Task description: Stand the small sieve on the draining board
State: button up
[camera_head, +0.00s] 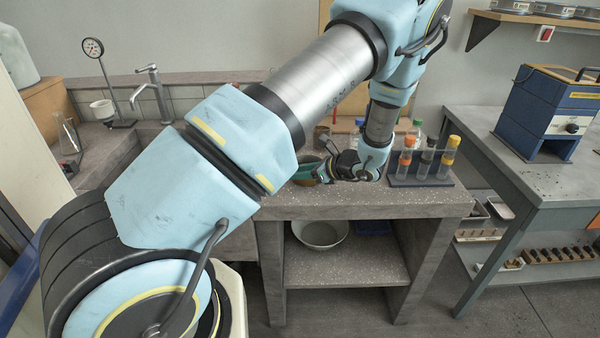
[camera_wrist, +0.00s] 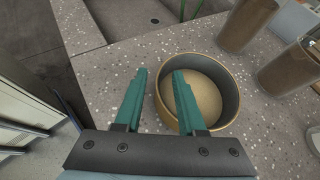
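A small round sieve (camera_wrist: 232,84), with a grey inner wall, brass-coloured rim and tan bottom, sits on the speckled bench top. In the head view its side (camera_head: 304,182) shows partly behind my gripper (camera_head: 322,170). In the wrist view my gripper (camera_wrist: 160,72) is open with teal fingers. The right finger overlaps the sieve's inside and the left finger is outside it, with the near-left wall between them. I cannot tell whether either finger touches it. Beside the sink at the left is a flat concrete surface (camera_head: 96,158); I cannot make out whether it is the draining board.
A tap (camera_head: 152,92) stands behind the sink. A rack (camera_head: 420,178) of capped tubes stands right of my gripper. Brown containers (camera_wrist: 246,24) stand close to the sieve. A metal bowl (camera_head: 320,232) is on the shelf below. The bench's front strip is clear.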

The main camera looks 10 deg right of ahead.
jog(key=b+v, duration=0.3)
jog(key=v, duration=0.9)
jog(key=s+a+r+n+g+h, duration=0.2)
jog(key=s+a+n, duration=0.1)
jog(key=a+n, duration=0.5)
jog(key=s+a+r+n+g+h, duration=0.3)
jog(key=a+n, duration=0.6)
jog(key=a, duration=0.1)
jog(key=s+a+r+n+g+h, duration=0.2)
jog(key=s+a+r+n+h, duration=0.1)
jog(key=a+n, duration=0.5)
jog(key=shift+a+n, duration=0.4)
jog(key=shift+a, duration=0.6)
